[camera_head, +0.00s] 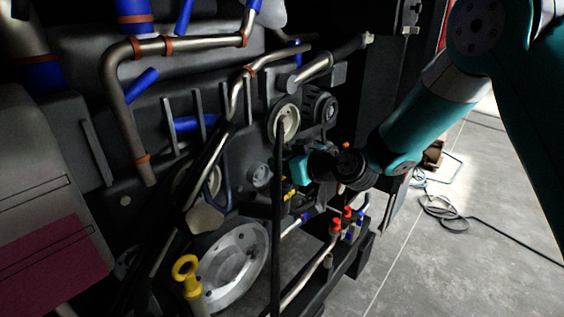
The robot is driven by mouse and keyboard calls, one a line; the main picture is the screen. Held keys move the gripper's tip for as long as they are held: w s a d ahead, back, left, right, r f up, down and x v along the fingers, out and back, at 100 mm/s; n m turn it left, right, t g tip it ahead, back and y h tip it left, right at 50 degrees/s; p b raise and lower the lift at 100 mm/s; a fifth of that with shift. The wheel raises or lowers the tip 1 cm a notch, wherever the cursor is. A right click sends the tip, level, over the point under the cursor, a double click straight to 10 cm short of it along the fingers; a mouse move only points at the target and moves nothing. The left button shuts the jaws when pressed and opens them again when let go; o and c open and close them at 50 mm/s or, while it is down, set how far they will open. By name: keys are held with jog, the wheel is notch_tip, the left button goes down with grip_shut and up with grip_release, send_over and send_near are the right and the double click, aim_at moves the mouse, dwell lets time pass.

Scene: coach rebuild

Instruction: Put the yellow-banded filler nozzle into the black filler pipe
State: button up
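My arm reaches in from the upper right, and its dark wrist ends at my gripper (291,187), in front of the engine's pulleys. The fingers are small and dark against the engine, so I cannot tell whether they are open or shut. A small yellow patch (288,190) shows right at the gripper. It may be the band of the filler nozzle, but I cannot tell whether it is held. The rest of the nozzle does not show clearly. I cannot pick out the black filler pipe with certainty among the dark engine parts.
A yellow ring handle (185,268) stands at the lower left before a large grey pulley wheel (232,268). A dark upright strip (277,235) runs left of my gripper. Red-capped fittings (336,226) stand below my wrist. Cables (445,208) lie on the open grey floor at right.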

jog(key=shift+f+b, duration=0.35)
jog(key=shift+b, duration=0.05)
jog(key=o, duration=1.6)
jog(key=shift+b+v, duration=2.2)
jog(key=shift+v, duration=1.8)
jog(key=shift+f, duration=0.1)
